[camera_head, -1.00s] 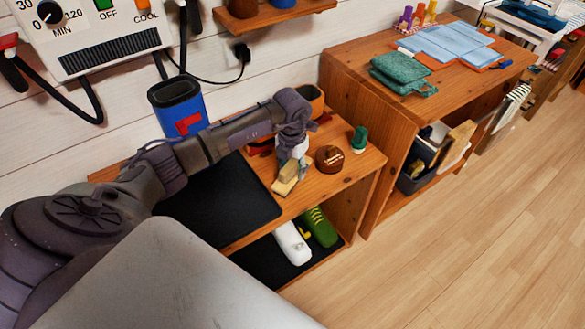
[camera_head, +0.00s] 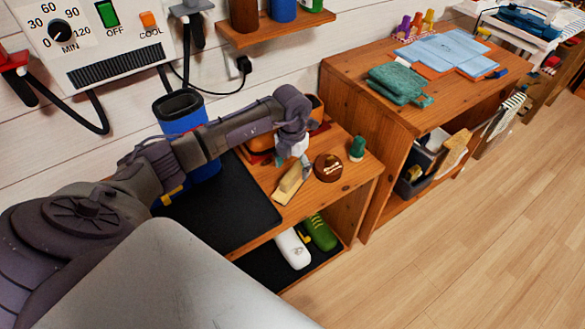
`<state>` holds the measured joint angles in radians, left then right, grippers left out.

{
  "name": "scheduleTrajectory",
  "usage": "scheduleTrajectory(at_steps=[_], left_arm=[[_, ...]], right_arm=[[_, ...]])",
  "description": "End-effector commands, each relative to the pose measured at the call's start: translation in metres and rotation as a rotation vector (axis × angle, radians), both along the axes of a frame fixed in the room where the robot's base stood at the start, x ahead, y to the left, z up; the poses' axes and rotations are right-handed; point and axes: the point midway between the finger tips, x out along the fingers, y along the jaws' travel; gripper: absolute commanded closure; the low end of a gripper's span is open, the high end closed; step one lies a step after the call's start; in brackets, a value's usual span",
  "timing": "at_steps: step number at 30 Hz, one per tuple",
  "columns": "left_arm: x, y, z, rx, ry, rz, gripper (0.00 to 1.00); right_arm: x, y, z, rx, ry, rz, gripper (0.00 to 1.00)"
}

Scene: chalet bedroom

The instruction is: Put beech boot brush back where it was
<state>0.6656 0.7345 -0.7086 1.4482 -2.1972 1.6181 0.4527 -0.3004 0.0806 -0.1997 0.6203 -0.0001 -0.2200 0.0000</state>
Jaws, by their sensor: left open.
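The beech boot brush (camera_head: 289,188), a pale wooden block, lies at a slant on the wooden bench top (camera_head: 333,195), left of a round brown tin (camera_head: 328,167). My left gripper (camera_head: 300,162) is open, pointing down just above and behind the brush's upper end. The fingertips partly overlap the brush in the view, and a small gap or light contact cannot be told apart. My right gripper is not in view.
A small green item (camera_head: 357,148) stands right of the tin. A black mat (camera_head: 235,215) covers the bench's left part. A blue upright container (camera_head: 181,112) stands behind my arm. White and green shoes (camera_head: 319,233) sit on the lower shelf.

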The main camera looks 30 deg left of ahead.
Motion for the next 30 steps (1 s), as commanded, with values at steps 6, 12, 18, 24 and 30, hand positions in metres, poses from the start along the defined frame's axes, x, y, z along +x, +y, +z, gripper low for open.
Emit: scheduleTrajectory(at_steps=[6, 12, 18, 24, 30], left_arm=[[0.0, 0.001, 0.057, 0.001, -0.002, -0.001, 0.25], [0.0, 0.001, 0.076, -0.001, 0.0, 0.0, 0.25], [0.0, 0.001, 0.075, -0.001, 0.001, 0.0, 0.25], [0.0, -0.011, 0.072, -0.038, -0.013, -0.015, 0.25], [-0.002, -0.135, 0.069, -0.463, -0.164, -0.096, 0.25]], right_arm=[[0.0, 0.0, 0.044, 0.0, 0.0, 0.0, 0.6], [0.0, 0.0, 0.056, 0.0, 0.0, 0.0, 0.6], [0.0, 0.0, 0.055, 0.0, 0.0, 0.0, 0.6], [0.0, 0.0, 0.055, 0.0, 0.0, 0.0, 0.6], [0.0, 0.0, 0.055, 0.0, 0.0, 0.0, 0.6]])
